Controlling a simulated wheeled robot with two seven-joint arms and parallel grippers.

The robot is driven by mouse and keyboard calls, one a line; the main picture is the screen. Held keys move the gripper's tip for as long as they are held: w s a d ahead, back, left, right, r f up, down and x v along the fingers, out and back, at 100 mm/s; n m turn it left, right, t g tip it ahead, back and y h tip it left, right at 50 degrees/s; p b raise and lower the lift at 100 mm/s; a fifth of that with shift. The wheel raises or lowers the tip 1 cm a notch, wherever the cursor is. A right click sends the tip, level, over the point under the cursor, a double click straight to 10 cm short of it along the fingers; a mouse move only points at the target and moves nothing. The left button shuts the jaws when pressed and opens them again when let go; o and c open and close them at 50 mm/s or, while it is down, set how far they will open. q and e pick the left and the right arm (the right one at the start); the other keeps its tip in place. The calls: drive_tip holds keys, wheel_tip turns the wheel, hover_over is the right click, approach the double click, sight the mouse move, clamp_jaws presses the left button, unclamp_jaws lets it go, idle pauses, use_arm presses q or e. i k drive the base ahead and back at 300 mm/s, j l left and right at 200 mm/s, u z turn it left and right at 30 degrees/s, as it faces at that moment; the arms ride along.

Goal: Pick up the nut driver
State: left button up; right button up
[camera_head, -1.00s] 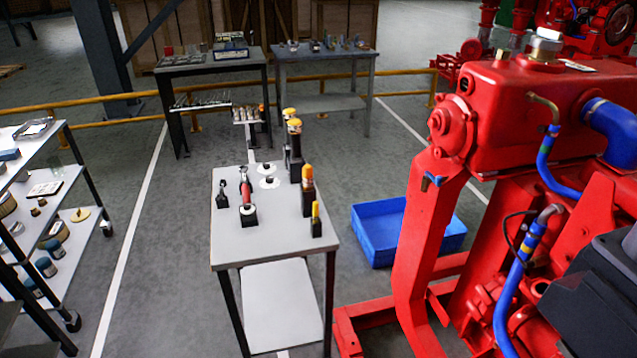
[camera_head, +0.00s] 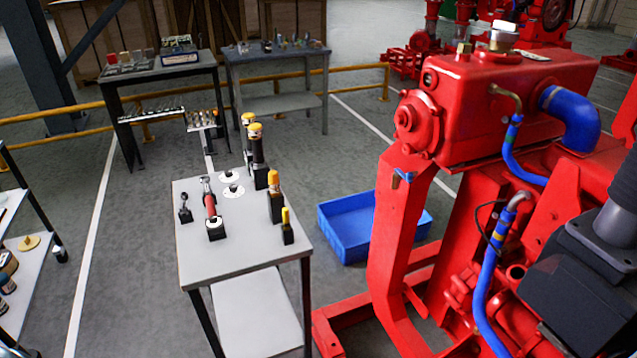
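Several upright tools with yellow or orange handles stand in black holders along the right side of a small white table (camera_head: 215,262). The nearest is a slim yellow-handled tool (camera_head: 287,228). Behind it is a thicker orange-handled tool (camera_head: 274,196), and farther back are two dark tools with yellow tops (camera_head: 258,158). A red-handled tool (camera_head: 211,208) leans in a holder at the table's middle, with a small dark tool (camera_head: 185,207) to its left. I cannot tell for certain which one is the nut driver. Neither gripper is in view.
A red diesel engine (camera_head: 520,105) on a red frame stands close to the table's right. A blue bin (camera_head: 345,245) lies on the floor between them. Shelves (camera_head: 35,290) stand at the left. Two workbenches (camera_head: 275,58) and a yellow rail (camera_head: 60,114) are behind.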

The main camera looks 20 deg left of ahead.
sight(273, 188)
drive_tip(key=j+z, duration=0.3)
drive_tip(key=j, duration=0.25)
drive_tip(key=k+j+z, duration=0.1)
drive_tip(key=j+z, duration=0.25)
drive_tip(key=j, duration=0.2)
drive_tip(key=k+j, duration=0.1)
drive_tip(key=j, duration=0.55)
drive_tip(key=k+j, duration=0.15)
drive_tip(key=j, duration=0.2)
